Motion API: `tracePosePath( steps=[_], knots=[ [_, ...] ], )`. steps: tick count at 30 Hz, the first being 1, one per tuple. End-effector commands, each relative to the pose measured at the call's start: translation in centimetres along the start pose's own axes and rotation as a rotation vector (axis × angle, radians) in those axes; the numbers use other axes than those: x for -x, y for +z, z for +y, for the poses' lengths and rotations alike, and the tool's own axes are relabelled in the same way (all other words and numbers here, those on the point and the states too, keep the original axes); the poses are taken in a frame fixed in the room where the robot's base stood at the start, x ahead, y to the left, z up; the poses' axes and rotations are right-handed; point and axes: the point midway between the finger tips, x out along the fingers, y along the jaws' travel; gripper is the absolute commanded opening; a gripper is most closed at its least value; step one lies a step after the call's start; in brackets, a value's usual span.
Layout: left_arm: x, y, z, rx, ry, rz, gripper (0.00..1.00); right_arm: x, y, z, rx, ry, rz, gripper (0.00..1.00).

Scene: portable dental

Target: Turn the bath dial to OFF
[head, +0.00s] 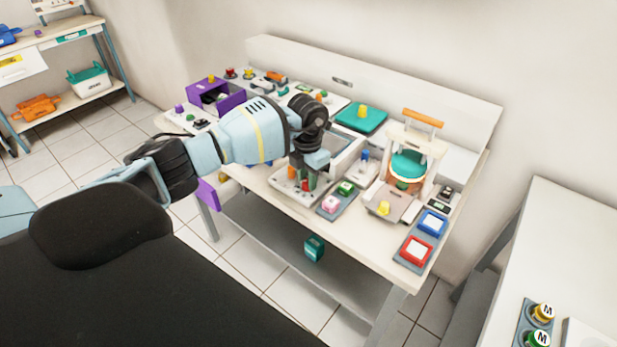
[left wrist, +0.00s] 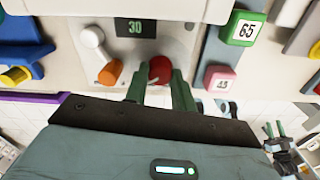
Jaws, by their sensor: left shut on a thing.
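The bath (head: 345,150) is a pale box with an open basin on the bench. Its front panel (left wrist: 187,45) carries a display (left wrist: 135,28) reading 30, a white lever (left wrist: 92,38), an orange knob (left wrist: 110,73) and the red dial (left wrist: 160,67). My left gripper (left wrist: 158,78) is shut on the red dial, with one green finger on each side. The dial's pointer setting and any OFF mark are not legible. In the head view the left gripper (head: 306,182) reaches down to the bath front. My right gripper (left wrist: 274,128) shows small in the left wrist view, fingers apart, away from the bench.
A green button (left wrist: 241,28) marked 65 and a pink button (left wrist: 220,78) sit right beside the panel. A purple box (head: 216,95) stands left of the bath, and an orange-handled carrier (head: 410,160) stands right. Blue (head: 432,222) and red (head: 416,251) switches lie near the bench's right end.

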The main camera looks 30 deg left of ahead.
Motion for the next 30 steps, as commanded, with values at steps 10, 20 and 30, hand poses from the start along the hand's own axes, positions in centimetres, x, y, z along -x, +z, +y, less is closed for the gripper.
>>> tracePosePath(
  steps=[10,20,30],
  knots=[
    [-0.04,0.00,0.02,-0.104,0.000,0.000,0.03,-0.15,0.22,0.01,0.001,-0.001,-0.004,0.36],
    [-0.01,0.01,0.00,-0.115,0.000,0.000,0.03,-0.12,0.26,0.22,0.010,-0.002,-0.005,0.36],
    [0.00,0.01,0.00,-0.113,0.000,0.000,0.47,-0.12,0.25,0.25,0.012,-0.002,-0.004,0.36]
  ],
)
